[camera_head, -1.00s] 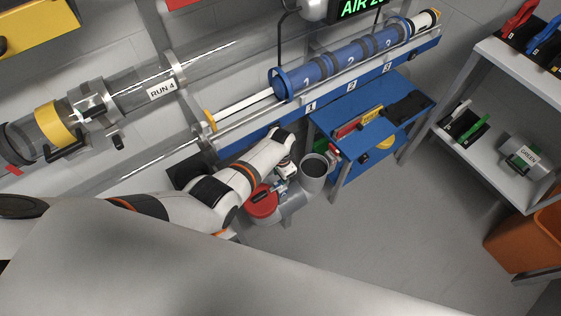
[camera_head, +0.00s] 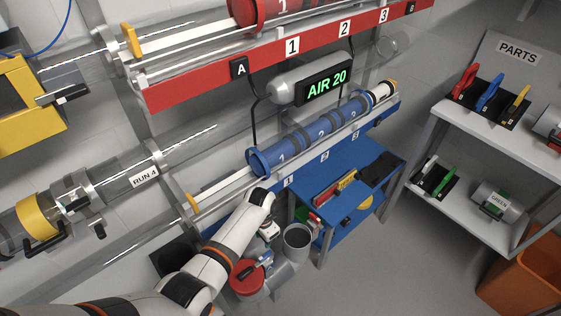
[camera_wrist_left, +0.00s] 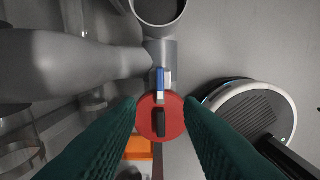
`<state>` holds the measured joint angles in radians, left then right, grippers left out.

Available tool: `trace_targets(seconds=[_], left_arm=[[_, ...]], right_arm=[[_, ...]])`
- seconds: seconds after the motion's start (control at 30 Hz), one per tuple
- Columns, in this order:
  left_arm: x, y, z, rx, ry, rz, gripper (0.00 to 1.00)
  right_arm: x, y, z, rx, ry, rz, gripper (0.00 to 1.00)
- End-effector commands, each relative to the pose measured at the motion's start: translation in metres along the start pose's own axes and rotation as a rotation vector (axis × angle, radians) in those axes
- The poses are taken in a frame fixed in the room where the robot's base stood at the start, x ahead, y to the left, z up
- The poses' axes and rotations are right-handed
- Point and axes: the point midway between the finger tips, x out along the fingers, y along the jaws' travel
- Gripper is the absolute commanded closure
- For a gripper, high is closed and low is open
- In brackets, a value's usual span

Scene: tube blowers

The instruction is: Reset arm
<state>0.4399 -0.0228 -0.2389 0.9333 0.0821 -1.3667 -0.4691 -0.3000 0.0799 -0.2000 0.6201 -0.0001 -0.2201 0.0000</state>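My left arm (camera_head: 220,255) reaches in from the lower left in the head view. Its left gripper (camera_head: 270,230) hangs above and beside a red round lid (camera_head: 245,284) on a grey pipe fitting (camera_head: 283,276). In the left wrist view the two dark green fingers of the left gripper (camera_wrist_left: 160,104) stand apart. The red lid (camera_wrist_left: 174,127), with a blue and black handle (camera_wrist_left: 160,88), shows between and beyond them, and nothing is seen gripped. My right gripper is in neither view.
A blue tube (camera_head: 310,132) on a rail and a blue cart (camera_head: 345,185) stand close beyond the gripper. A clear RUN 4 tube (camera_head: 125,183) is left. A parts shelf (camera_head: 465,190) and orange bin (camera_head: 520,285) are right.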

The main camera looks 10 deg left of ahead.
Motion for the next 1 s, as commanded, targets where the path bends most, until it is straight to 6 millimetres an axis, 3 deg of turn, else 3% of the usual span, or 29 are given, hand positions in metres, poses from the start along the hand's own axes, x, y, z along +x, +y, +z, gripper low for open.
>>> trace_targets(seconds=[0.27, 0.47, 0.8, 1.0], left_arm=[[0.001, -0.007, -0.010, -0.024, -0.015, 0.002, 0.66], [-0.009, -0.033, -0.057, -0.136, -0.078, 0.021, 0.66], [-0.079, -0.082, -0.158, -0.350, -0.194, 0.072, 0.66], [-0.115, -0.098, -0.192, -0.416, -0.235, 0.089, 0.66]], right_arm=[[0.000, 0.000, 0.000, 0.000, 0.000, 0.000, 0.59], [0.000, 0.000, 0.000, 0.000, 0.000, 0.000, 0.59], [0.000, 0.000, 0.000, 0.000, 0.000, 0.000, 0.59], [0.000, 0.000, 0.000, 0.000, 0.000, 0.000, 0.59]])
